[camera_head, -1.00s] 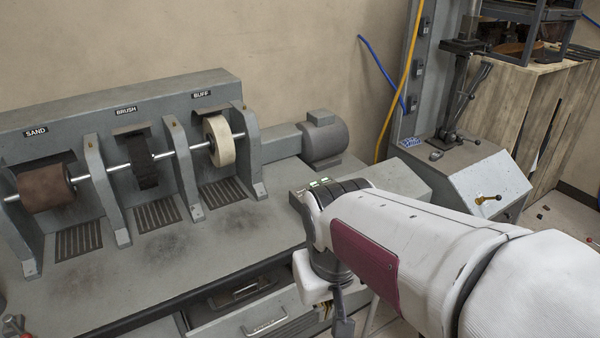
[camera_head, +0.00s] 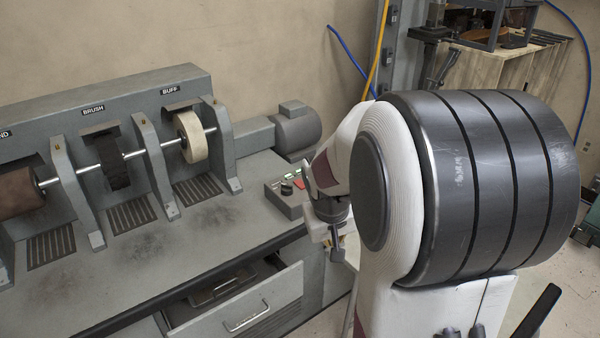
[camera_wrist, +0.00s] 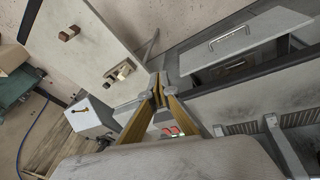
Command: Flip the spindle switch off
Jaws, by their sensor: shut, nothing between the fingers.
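A small grey control box (camera_head: 288,205) sits on the bench top at its right end, below the motor. It carries a dark knob or switch (camera_head: 287,189) and small green and red parts. I cannot tell which way any switch is set. My gripper (camera_head: 337,254) points down just right of the box, beside the bench's front edge and apart from the box. In the wrist view the fingers (camera_wrist: 158,92) are together with nothing between them. Behind them the box's red and green parts (camera_wrist: 171,130) show, partly hidden by the gripper.
The grinding bench has sand, brush and buff wheels (camera_head: 191,137) on one shaft. A drawer (camera_head: 240,312) stands open at the bench front. A motor (camera_head: 298,128) is behind the box. My arm hides much of the right side.

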